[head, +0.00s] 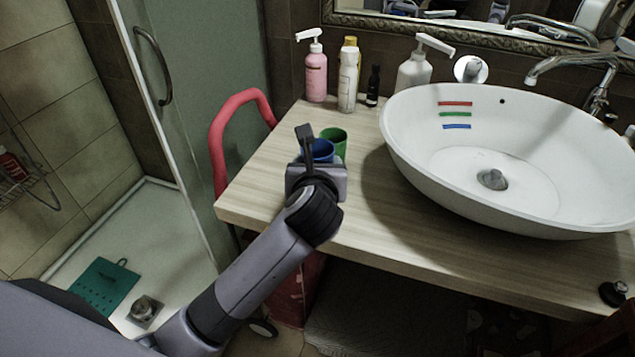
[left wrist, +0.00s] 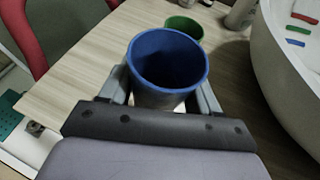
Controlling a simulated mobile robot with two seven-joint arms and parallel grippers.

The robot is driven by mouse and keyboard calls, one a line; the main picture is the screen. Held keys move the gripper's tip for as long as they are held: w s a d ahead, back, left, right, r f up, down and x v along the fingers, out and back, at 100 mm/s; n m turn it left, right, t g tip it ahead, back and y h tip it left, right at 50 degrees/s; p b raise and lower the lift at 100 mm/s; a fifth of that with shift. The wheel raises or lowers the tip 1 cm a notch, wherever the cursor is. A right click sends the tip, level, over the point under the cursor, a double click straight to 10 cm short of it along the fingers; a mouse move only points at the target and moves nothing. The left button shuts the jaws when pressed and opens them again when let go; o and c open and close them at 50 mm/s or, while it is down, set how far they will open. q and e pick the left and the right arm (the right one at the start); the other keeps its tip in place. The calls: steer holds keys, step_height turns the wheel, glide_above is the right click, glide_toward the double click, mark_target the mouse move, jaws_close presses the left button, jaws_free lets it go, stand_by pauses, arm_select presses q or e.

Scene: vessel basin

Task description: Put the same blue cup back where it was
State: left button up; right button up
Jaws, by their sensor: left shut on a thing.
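The blue cup (head: 321,151) is at the left part of the wooden counter, mostly hidden by my left gripper (head: 308,150) in the head view. In the left wrist view the blue cup (left wrist: 168,62) is upright, open side up and looks empty, between the two fingers of my left gripper (left wrist: 163,92), which is shut on it. I cannot tell whether its base touches the counter. A green cup (head: 338,140) stands just behind it to the right; it also shows in the left wrist view (left wrist: 184,28). My right gripper is not in view.
The white basin (head: 400,130) with red, green and blue stripes fills the counter's right side. A pink pump bottle (head: 316,78), a white bottle (head: 348,80), a small dark bottle (head: 373,86) and a white dispenser (head: 413,72) stand behind. The counter's (head: 255,200) left front is bare.

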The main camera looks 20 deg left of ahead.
arm_select(q)
steer(key=shift+f+b, duration=0.35)
steer(key=shift+f, duration=1.6)
steer(key=shift+f, duration=0.15)
steer(key=o, duration=1)
steer(key=shift+o, duration=0.2)
steer(key=p+v, duration=0.1)
steer(key=v, duration=1.1)
